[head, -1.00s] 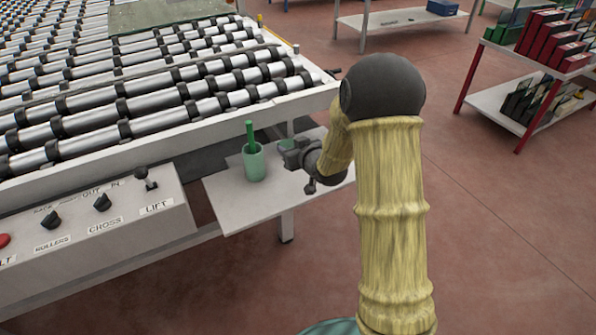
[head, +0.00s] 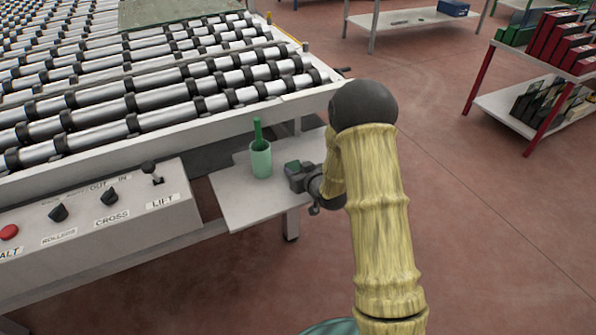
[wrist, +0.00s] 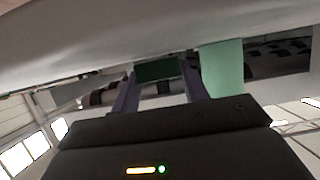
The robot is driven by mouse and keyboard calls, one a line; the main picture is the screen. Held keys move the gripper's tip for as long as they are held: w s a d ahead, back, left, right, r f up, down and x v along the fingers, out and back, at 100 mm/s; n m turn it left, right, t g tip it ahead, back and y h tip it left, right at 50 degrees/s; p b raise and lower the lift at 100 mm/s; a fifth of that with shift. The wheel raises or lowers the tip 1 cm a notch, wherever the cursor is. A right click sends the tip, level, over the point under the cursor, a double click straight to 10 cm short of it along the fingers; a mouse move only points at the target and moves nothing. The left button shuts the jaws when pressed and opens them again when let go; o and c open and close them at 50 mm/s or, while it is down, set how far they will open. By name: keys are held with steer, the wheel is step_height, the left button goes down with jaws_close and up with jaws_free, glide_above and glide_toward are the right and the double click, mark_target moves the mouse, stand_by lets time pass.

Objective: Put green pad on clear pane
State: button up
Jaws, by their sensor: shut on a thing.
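The green pad (wrist: 157,70) is a small dark green block between the two fingers of my gripper (wrist: 160,86) in the wrist view. My gripper is shut on it. In the head view my gripper (head: 296,174) is over the small grey side shelf, just right of the green cup, with a bit of the green pad (head: 292,164) showing on top. A flat greenish pane (head: 175,10), which looks like the clear pane, lies far back on the rollers at the top of the head view, cut off by the frame edge.
The green cup (head: 261,160) with a green stick stands on the grey shelf (head: 240,205); it also shows in the wrist view (wrist: 222,72). The control panel (head: 110,212) is at lower left. Rollers (head: 150,100) fill the upper left. Open floor lies right.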

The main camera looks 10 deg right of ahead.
steer(key=shift+f, duration=0.2)
steer(key=shift+f, duration=0.2)
steer(key=o, duration=1)
steer(key=shift+c, duration=0.2)
steer(key=shift+r, duration=0.1)
steer(key=shift+r, duration=0.15)
steer(key=v, duration=1.2)
steer(key=shift+b, duration=0.3)
